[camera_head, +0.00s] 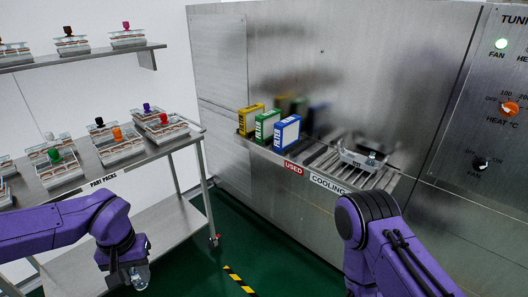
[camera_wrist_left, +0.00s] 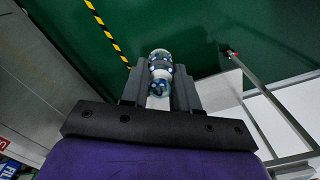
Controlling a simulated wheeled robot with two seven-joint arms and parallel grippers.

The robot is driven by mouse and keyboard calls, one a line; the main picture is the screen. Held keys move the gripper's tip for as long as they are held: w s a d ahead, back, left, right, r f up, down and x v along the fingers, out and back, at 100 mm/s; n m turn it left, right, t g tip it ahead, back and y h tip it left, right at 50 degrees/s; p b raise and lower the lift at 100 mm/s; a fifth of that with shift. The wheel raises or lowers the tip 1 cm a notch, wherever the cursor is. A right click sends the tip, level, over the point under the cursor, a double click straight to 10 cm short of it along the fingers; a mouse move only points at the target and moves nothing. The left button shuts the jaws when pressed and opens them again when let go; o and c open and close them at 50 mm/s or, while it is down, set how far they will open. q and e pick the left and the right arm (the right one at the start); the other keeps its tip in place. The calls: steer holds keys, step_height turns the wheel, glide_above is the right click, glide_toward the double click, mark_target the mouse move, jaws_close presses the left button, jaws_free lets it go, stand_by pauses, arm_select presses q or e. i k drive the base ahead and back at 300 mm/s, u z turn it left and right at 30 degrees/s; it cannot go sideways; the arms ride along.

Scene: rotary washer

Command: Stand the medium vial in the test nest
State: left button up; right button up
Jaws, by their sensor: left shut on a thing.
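My left gripper (camera_head: 132,278) is low at the left in the head view, pointing down. In the left wrist view its two fingers (camera_wrist_left: 160,88) are shut on a small clear vial (camera_wrist_left: 160,62) with blue and white contents. The vial's far end sticks out past the fingertips over the green floor. Its size class cannot be told from these views. My right arm shows at the lower right of the head view, but its gripper is out of frame. I cannot make out a test nest in either view.
Part packs with coloured knobs stand on a shelf rack (camera_head: 150,157). Yellow, green and blue filter boxes (camera_head: 287,134) stand by the USED label. A metal fixture (camera_head: 362,159) sits on the cooling rollers (camera_head: 384,181) of the steel washer (camera_head: 290,50). Green floor lies between.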

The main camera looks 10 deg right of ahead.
mark_target(351, 160)
steer(key=z, duration=1.75)
